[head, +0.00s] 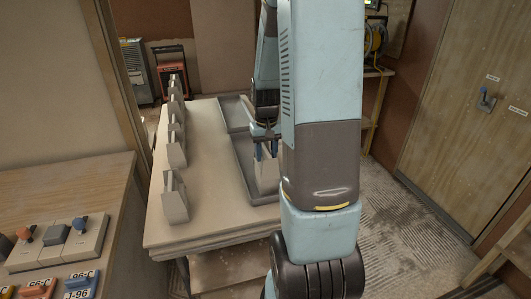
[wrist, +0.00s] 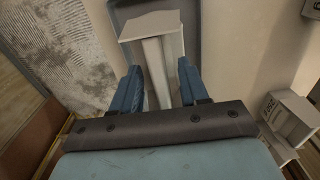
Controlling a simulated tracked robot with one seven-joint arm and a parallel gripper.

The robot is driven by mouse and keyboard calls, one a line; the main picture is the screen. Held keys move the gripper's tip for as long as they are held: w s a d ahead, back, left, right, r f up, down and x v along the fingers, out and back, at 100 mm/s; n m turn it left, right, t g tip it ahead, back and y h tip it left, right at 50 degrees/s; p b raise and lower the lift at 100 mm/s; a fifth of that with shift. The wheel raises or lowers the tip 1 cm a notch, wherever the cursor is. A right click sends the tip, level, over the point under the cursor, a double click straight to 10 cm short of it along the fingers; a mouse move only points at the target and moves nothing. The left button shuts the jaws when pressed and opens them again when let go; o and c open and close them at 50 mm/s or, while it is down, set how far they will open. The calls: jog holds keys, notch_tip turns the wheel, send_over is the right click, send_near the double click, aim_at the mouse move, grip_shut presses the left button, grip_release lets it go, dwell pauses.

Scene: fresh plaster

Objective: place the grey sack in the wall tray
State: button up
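A pale grey piece with an upright grip (head: 267,180) stands at the near tray on the table; I cannot tell whether it is the grey sack. My gripper (head: 266,150) is over it, with its two blue fingers pointing down at its top. In the wrist view, the fingers of my gripper (wrist: 160,75) are on either side of the grip of the grey piece (wrist: 148,24). I cannot tell whether they press on it. The near grey tray (head: 243,165) lies along the table's right side, partly behind my arm. A second grey tray (head: 234,112) lies behind it; which is the wall tray is unclear.
Several similar grey pieces (head: 175,202) stand in a row along the table's left side, and some show in the wrist view (wrist: 292,117). The table's middle (head: 208,165) is clear. A bench with switches (head: 87,236) is at the left.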

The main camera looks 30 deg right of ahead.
notch_tip(320, 180, up, 12)
jog(key=s+a+r+n+t, duration=0.1)
jog(key=s+a+r+t, duration=0.1)
jog(key=s+a+r, duration=0.3)
jog(key=s+a+r+n+t, duration=0.2)
jog(key=s+a+r, duration=0.4)
jog(key=s+a, duration=0.5)
jog(key=shift+s+a+r+t, duration=0.2)
jog(key=shift+s+r+t, duration=0.1)
jog(key=shift+s+t, duration=0.4)
